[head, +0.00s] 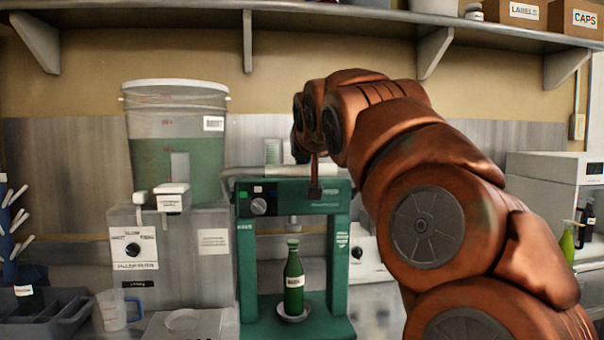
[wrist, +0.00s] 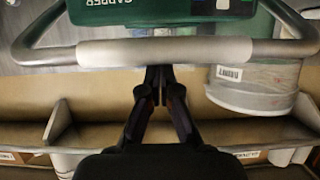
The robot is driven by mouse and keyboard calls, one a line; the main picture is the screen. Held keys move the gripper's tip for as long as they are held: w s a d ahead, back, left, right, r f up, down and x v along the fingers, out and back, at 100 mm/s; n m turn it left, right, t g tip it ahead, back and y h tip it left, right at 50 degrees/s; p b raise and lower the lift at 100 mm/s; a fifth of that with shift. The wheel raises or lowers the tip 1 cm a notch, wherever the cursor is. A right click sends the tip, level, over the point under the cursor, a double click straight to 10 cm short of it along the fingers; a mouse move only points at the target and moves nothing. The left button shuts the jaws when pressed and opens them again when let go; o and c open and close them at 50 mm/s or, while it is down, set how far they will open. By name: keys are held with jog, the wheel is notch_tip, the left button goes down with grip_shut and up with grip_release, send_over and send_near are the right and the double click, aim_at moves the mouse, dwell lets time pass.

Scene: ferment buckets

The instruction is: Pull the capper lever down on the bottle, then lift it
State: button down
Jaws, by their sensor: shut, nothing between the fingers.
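The green capper (head: 246,262) stands on the counter in the head view. A green bottle (head: 293,283) with a pale label stands upright on its round base plate, under the capping head. The capper lever is a grey bar with a pale grip (wrist: 165,52), running across the upper wrist view; its pale tube also shows atop the capper in the head view (head: 272,170). My gripper (wrist: 160,72) is shut and empty, its tips at the edge of the grip's middle. I cannot tell whether they touch.
A lidded bucket (head: 176,150) of green liquid stands left of the capper on the filler station (head: 165,245). A measuring jug (head: 117,310) and grey tray (head: 45,318) are at lower left. A shelf (head: 330,22) with boxes runs above.

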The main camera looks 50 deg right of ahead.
jog(key=s+a+f+t+h+b, duration=0.1)
jog(key=f+b, duration=0.4)
jog(key=b, duration=0.7)
jog(key=s+a+f+t+h+b, duration=0.1)
jog(key=f+t+b, duration=0.4)
jog(key=b, duration=0.7)
jog(key=shift+s+f+h, duration=0.3)
jog(key=shift+s+h, duration=0.25)
jog(key=shift+h, duration=0.65)
jog(key=shift+a+b, duration=0.15)
jog(key=shift+b, duration=0.3)
